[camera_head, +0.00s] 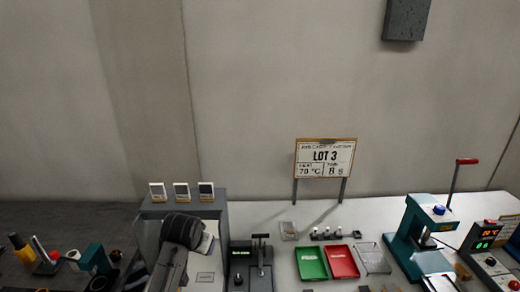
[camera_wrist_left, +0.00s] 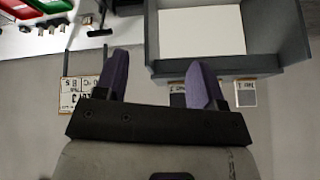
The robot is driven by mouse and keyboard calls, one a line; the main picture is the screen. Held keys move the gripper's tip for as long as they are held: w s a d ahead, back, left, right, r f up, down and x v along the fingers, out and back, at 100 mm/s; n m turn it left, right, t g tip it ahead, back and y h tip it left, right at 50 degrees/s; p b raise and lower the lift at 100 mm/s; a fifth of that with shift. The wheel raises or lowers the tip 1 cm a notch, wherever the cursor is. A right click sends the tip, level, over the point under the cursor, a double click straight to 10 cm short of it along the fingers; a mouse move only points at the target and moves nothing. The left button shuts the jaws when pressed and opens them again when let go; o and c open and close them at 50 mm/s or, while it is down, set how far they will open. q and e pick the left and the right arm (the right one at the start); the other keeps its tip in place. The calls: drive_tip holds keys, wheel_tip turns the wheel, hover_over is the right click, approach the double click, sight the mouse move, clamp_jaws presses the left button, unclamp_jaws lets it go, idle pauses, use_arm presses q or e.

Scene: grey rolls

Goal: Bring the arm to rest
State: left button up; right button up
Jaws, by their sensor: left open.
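My left gripper (camera_wrist_left: 157,78) shows in the left wrist view with its two purple fingers spread apart and nothing between them. In the head view, my dark left arm (camera_head: 175,255) comes up from the bottom edge in front of a grey open-fronted box (camera_head: 220,207). In the left wrist view the picture is upside down, and the grey box (camera_wrist_left: 290,35) with its pale panel lies beyond the fingers. I cannot make out the fingertips in the head view. My right gripper is in neither view.
A LOT 3 sign (camera_head: 325,158) stands behind the bench. Right of the box are a black lever device (camera_head: 251,268), a green tray (camera_head: 311,263), a red tray (camera_head: 341,261) and a teal press (camera_head: 412,240). Small cards (camera_head: 182,191) stand on the box. Tools crowd the left.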

use_arm(q)
wheel_tip(320, 180, up, 7)
drive_tip(key=s+t, duration=0.3)
drive_tip(key=s+a+f+n+t, duration=0.1)
drive_tip(key=s+a+t, duration=0.1)
drive_tip(key=s, duration=0.8)
drive_tip(key=s+a+f+g, duration=0.1)
drive_tip(key=s+f+g, duration=0.1)
drive_tip(key=s+f, duration=0.85)
drive_tip(key=s+f+g, duration=0.3)
drive_tip(key=s+f, duration=0.4)
drive_tip(key=s, duration=0.6)
drive_tip(key=s+a+f+g, duration=0.1)
drive_tip(key=s+f+g, duration=0.1)
drive_tip(key=s+f, duration=0.75)
drive_tip(key=w+r+p+v, duration=0.1)
drive_tip(key=w+p+v, duration=0.1)
drive_tip(key=p+v, duration=1)
drive_tip(key=w+r+p+v, duration=0.1)
drive_tip(key=w+p+v, duration=0.2)
drive_tip(key=p+v, duration=0.8)
drive_tip(key=shift+d+r+p, duration=0.2)
drive_tip(key=shift+r+p, duration=0.15)
drive_tip(key=shift+r, duration=0.1)
